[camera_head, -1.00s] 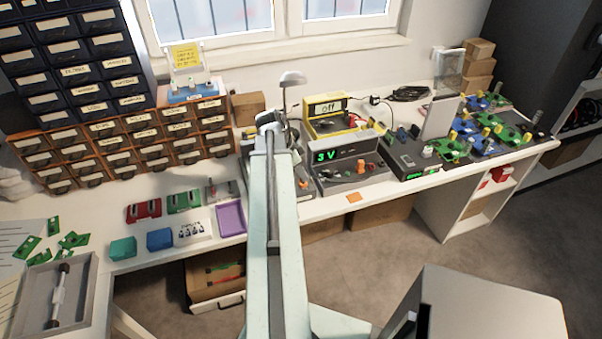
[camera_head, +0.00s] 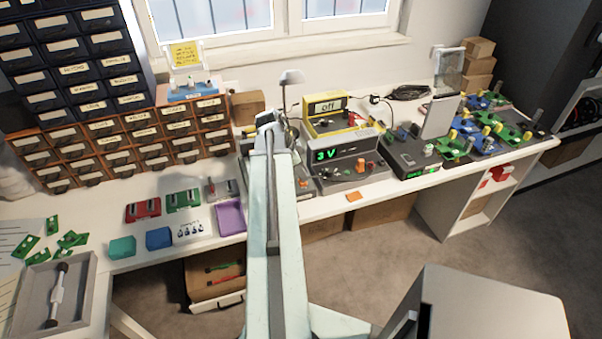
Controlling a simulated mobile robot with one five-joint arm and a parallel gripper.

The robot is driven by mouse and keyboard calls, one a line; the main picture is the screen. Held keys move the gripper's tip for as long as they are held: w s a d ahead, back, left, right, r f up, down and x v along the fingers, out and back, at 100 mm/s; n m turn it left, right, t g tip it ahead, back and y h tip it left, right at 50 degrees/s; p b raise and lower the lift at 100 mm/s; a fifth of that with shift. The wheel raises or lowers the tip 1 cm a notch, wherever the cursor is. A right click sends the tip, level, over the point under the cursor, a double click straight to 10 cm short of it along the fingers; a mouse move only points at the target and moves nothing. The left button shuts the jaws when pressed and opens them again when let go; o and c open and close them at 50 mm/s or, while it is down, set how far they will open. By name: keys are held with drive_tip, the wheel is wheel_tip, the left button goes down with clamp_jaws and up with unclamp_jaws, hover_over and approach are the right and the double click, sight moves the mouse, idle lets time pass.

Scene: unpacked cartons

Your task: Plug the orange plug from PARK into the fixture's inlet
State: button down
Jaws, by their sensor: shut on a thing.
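My arm reaches away over the bench, and its far end with my gripper (camera_head: 266,122) is above the grey equipment left of the 3 V unit. The fingertips and what they are shut on are too small and covered to make out. Grey equipment (camera_head: 305,196) lies partly behind my arm, with a small orange part (camera_head: 302,183) on it. Another orange part (camera_head: 360,164) sits on the grey unit reading 3 V (camera_head: 343,153). I cannot tell which is the plug, the PARK place or the fixture's inlet.
A yellow unit reading off (camera_head: 326,104) stands behind the 3 V unit. A dark unit with a white upright panel (camera_head: 440,117) stands right of it. Left are a purple tray (camera_head: 230,217), teal and blue boxes (camera_head: 158,238) and drawer cabinets (camera_head: 125,145).

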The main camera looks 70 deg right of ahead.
drive_tip(key=c, duration=1.3)
unclamp_jaws()
drive_tip(key=shift+r, duration=0.1)
